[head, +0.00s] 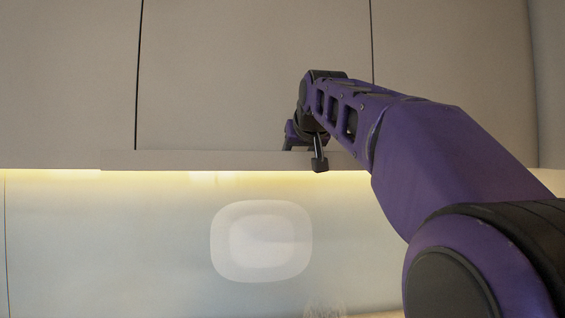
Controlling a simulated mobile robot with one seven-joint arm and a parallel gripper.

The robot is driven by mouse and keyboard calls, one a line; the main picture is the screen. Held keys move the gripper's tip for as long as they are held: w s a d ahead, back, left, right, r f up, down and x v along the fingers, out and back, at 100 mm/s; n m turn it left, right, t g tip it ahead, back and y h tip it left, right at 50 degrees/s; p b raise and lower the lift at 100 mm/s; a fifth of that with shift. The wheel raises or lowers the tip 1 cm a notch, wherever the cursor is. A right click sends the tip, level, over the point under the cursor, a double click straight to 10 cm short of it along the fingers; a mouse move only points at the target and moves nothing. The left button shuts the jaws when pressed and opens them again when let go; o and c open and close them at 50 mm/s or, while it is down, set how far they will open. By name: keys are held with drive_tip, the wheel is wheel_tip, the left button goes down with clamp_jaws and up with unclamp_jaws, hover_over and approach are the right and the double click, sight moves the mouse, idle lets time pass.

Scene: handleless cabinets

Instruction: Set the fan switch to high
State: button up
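A slim pale ledge (215,160), which looks like the front of a range hood, runs under the middle cabinet. I cannot make out the fan switch in this view. My purple arm reaches in from the lower right. My gripper (318,162) is at the right part of the ledge, with a dark fingertip pointing down in front of its edge. The rest of the gripper is partly hidden by my arm, so I cannot tell whether it is open or shut, or whether it touches the ledge.
Flat handleless cabinet doors (250,75) fill the upper part, with thin dark gaps between them. Below the ledge is a lit pale wall (120,240) with a faint rounded-square pale shape (260,242). The space under the ledge at the left is clear.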

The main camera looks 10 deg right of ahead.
drive_tip(key=shift+w+f, duration=0.15)
drive_tip(key=shift+w, duration=0.15)
drive_tip(key=shift+s, duration=0.1)
clamp_jaws()
idle(1.3)
